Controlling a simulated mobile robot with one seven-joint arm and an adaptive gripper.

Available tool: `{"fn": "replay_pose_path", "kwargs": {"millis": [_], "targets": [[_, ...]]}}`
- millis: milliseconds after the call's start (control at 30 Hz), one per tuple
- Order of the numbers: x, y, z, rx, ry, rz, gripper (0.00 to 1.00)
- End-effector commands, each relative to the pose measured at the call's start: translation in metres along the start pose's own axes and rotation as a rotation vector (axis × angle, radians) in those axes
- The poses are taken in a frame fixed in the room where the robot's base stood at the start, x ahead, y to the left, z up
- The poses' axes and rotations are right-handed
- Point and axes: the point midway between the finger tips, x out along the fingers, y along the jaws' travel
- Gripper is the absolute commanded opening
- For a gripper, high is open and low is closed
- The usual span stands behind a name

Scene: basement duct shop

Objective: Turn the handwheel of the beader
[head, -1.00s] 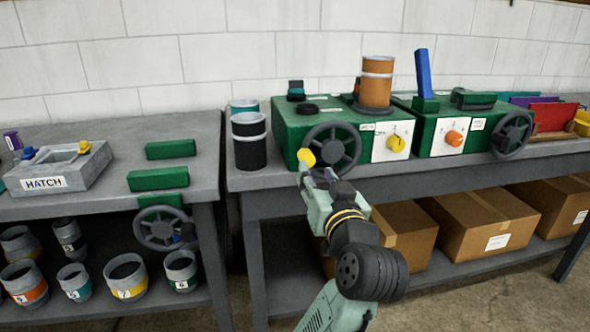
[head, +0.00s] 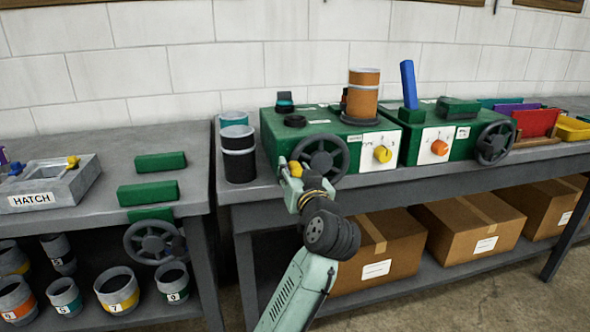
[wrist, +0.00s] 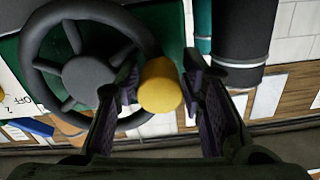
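A green machine (head: 275,132) with an orange cylinder (head: 362,95) on top stands on the right bench. Its label is too small to read, so I cannot tell if it is the beader. On its front is a dark spoked handwheel (head: 320,158), also in the wrist view (wrist: 88,78). A yellow handle knob (wrist: 160,86) sits at the wheel's rim, at its lower left in the head view (head: 295,168). My gripper (wrist: 161,77) is at this knob, one finger on each side. The fingers look open, with narrow gaps beside the knob.
A second green machine (head: 425,140) with its own handwheel (head: 494,143) stands to the right. Dark canisters (head: 238,160) stand just left of the wheel. Another handwheel (head: 152,242) hangs at the left bench. Cardboard boxes (head: 375,250) fill the shelf below.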

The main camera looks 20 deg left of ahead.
Motion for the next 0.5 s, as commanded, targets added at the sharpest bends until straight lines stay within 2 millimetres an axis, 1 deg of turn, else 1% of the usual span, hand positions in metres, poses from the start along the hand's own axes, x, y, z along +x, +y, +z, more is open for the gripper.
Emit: {"fn": "replay_pose_path", "kwargs": {"millis": [100,133,500], "targets": [[-0.0002,0.0001,0.0001,0.0,0.0,0.0,0.36],[-0.0002,0.0001,0.0,0.0,0.0,0.0,0.35],[-0.0004,0.0,0.0,0.0,0.0,0.0,0.1]]}}
